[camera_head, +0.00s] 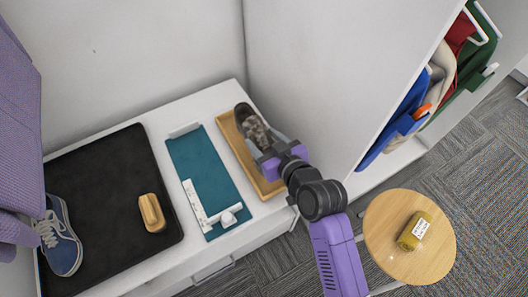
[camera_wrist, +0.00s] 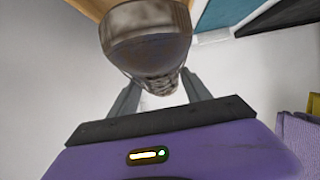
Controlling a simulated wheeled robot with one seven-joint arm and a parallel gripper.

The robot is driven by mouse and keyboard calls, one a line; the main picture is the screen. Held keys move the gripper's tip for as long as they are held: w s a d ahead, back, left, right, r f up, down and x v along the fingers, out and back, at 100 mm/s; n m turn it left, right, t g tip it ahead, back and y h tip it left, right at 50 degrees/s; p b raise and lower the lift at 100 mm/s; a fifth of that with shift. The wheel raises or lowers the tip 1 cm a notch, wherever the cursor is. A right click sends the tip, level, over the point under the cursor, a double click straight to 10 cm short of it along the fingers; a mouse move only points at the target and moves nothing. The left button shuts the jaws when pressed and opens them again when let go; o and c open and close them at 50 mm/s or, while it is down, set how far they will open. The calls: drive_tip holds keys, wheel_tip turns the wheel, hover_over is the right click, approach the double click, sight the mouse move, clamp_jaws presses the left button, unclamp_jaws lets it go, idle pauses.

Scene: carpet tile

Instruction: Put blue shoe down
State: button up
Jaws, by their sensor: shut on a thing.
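My gripper (camera_head: 275,155) is shut on a mottled brown-grey shoe (camera_head: 251,124) at the wooden tray (camera_head: 226,127). In the wrist view, the held shoe (camera_wrist: 150,50) sits between the two grey fingers, with a dark, bluish-grey end toward the camera. I cannot tell whether it touches the tray bottom. A blue shoe with white sole and laces (camera_head: 62,240) lies at the left on the black mat (camera_head: 100,185), apart from my gripper.
A brush-like wooden item (camera_head: 151,213) lies on the black mat. A teal mat (camera_head: 200,160) with white fittings lies between the black mat and the tray. A round wooden table (camera_head: 385,235) with a yellow box (camera_head: 414,231) stands at the right. Purple fabric hangs at the left.

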drive_tip(key=shift+f+b, duration=0.6)
drive_tip(key=shift+f, duration=2.1)
drive_tip(key=o, duration=1.6)
drive_tip(key=shift+f, duration=0.15)
drive_tip(key=shift+o, duration=0.2)
